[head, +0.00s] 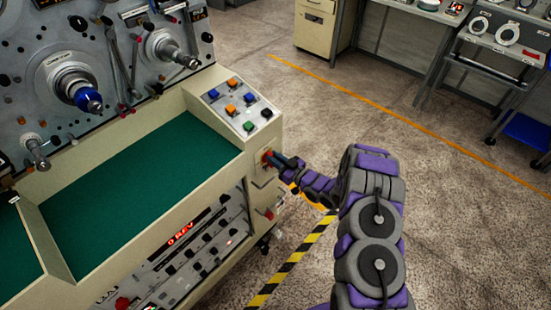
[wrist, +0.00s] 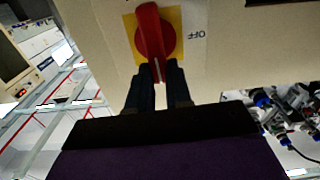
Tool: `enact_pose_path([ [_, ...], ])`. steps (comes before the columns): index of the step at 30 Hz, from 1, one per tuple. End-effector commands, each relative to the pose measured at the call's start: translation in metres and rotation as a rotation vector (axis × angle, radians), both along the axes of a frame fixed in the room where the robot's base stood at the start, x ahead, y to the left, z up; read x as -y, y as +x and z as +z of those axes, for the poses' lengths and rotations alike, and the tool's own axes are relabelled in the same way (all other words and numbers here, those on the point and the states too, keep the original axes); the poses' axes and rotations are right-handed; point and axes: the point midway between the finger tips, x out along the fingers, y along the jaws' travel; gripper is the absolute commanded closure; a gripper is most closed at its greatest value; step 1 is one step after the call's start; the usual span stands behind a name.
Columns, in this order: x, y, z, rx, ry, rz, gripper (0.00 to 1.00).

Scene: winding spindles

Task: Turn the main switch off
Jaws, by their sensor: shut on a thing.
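The main switch (wrist: 151,35) is a red rotary handle on a yellow plate (wrist: 177,20), set in a cream panel. Its handle stands nearly upright in the wrist view, and an OFF label (wrist: 195,34) sits to its right, apart from the handle's ends. My gripper (wrist: 160,73) is shut on the handle's lower end, one dark finger on each side. In the head view the switch (head: 266,157) is a small red patch on the console's right end, mostly hidden by my gripper (head: 278,161).
The cream console (head: 215,165) has a green recessed top (head: 135,185) and a button panel (head: 241,105) above the switch. A red knob (head: 269,213) sits lower on the same end. Yellow-black tape (head: 290,265) marks the floor; open floor lies to the right.

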Motion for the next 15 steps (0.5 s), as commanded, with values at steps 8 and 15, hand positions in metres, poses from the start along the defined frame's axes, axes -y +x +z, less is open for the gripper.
enact_pose_path([
  [8, -0.0031, -0.0044, 0.0014, 0.124, -0.097, 0.001, 1.0],
  [15, -0.0065, -0.009, -0.0002, 0.298, -0.233, 0.001, 1.0],
])
